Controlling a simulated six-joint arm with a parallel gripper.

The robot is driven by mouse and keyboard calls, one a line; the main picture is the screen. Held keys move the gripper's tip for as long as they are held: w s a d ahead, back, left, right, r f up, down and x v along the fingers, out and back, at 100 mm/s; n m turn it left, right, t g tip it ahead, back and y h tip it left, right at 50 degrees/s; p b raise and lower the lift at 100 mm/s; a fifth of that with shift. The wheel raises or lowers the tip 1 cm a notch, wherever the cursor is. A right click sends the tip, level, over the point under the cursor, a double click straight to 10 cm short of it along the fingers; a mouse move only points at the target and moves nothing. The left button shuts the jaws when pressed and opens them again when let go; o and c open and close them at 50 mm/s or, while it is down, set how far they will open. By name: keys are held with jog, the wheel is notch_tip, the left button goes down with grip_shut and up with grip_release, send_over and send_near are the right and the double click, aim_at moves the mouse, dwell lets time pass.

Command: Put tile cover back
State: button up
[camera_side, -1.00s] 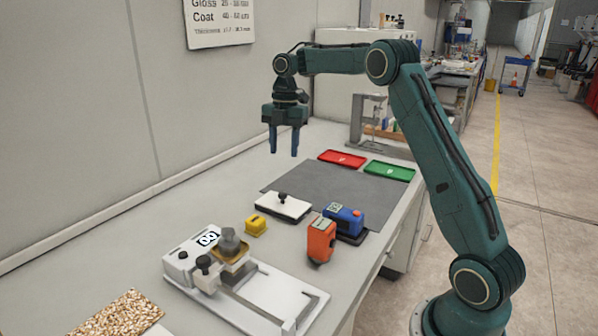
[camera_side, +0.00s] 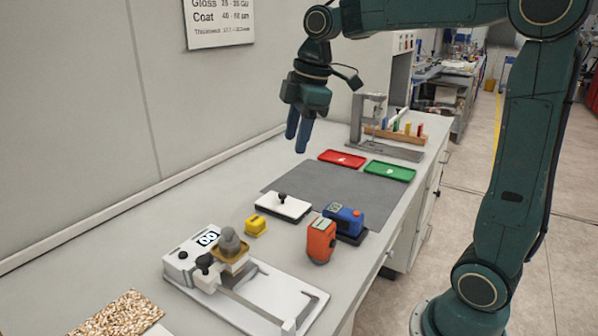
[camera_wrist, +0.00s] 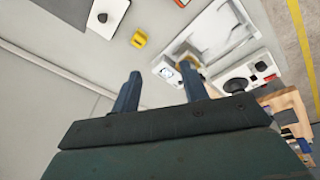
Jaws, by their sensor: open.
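The likely tile cover is a white plate with a black knob (camera_side: 282,206). It lies at the near left edge of the dark grey mat (camera_side: 318,183); whether anything is under it is hidden. In the wrist view the white plate (camera_wrist: 105,18) is cut off by the top edge. My gripper (camera_side: 297,142) is open and empty, in the air above the back left part of the mat, tilted and apart from the plate. Its two fingers (camera_wrist: 160,75) show spread in the wrist view.
A yellow block (camera_side: 255,225), an orange device (camera_side: 321,240) and a blue device (camera_side: 344,219) stand near the plate. The white roller coater (camera_side: 275,293) is in front. Red (camera_side: 342,158) and green (camera_side: 389,171) trays lie behind. The mat's middle is clear.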

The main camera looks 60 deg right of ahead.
jog(key=s+a+f+m+t, duration=0.1)
jog(key=s+a+f+m, duration=0.1)
jog(key=s+m, duration=0.3)
jog(key=s+a+f+m+t, duration=0.2)
jog(key=s+m, duration=0.3)
jog(key=s, duration=0.9)
jog(key=shift+a+f+m+h, duration=0.3)
jog(key=shift+f+h, duration=0.1)
jog(key=shift+f, duration=0.35)
jog(key=shift+s, duration=0.1)
